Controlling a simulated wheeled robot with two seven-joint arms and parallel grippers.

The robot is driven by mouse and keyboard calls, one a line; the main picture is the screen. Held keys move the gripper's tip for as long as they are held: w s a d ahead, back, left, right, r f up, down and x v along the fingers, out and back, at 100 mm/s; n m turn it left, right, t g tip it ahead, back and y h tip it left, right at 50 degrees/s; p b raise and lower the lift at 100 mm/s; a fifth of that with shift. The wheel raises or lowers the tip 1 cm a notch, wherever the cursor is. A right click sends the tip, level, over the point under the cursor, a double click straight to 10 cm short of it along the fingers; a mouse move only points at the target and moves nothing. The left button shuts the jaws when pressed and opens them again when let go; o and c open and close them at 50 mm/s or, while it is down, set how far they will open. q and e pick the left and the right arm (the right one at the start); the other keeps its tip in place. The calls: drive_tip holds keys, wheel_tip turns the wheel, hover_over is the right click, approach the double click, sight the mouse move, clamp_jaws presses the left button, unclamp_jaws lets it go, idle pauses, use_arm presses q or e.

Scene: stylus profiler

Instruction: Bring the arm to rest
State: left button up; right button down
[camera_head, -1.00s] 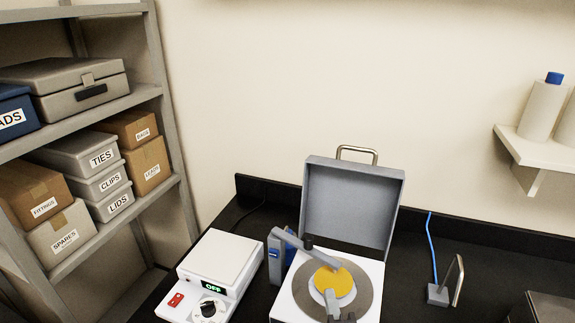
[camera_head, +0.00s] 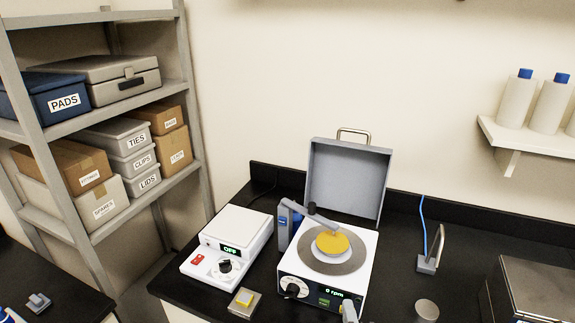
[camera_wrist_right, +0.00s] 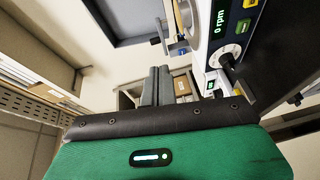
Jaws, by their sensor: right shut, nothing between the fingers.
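The profiler (camera_head: 286,262) is a white box with its grey lid (camera_head: 347,180) raised. A yellow disc (camera_head: 333,245) lies on its round grey turntable (camera_head: 348,263). Its grey arm (camera_head: 312,213) reaches from a blue-marked post at the left over the disc's back edge; I cannot tell if the tip touches. The front display reads 0 rpm (camera_head: 335,294) and also shows in the wrist view (camera_wrist_right: 219,20). My left gripper is out of view.
A white control box (camera_head: 238,232) reading OFF stands left of the profiler. A small yellow-topped block (camera_head: 244,302) lies in front of it. A blue cable and stand (camera_head: 430,262), a metal cylinder (camera_head: 425,310) and a metal box (camera_head: 535,290) are at the right. Shelves (camera_head: 190,100) stand left.

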drive_tip(key=s+d+f+m+g+h, duration=0.2)
drive_tip(key=s+d+f+m+g, duration=0.55)
drive_tip(key=d+f+m, duration=0.35)
drive_tip(key=s+f+m+g+y, duration=0.2)
drive_tip(key=s+f+m+g, duration=0.3)
drive_tip(key=s, duration=0.6)
wheel_tip(320, 180, down, 33)
drive_tip(key=n+g, duration=0.1)
drive_tip(key=g, duration=0.2)
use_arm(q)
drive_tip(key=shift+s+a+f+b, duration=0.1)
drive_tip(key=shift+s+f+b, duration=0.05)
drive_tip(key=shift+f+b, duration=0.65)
use_arm(e)
drive_tip(key=s+d+f, duration=0.3)
drive_tip(key=s+f, duration=1.6)
drive_tip(key=shift+f+n+g, duration=0.25)
drive_tip(key=shift+n+g, duration=0.05)
drive_tip(key=shift+g, duration=0.05)
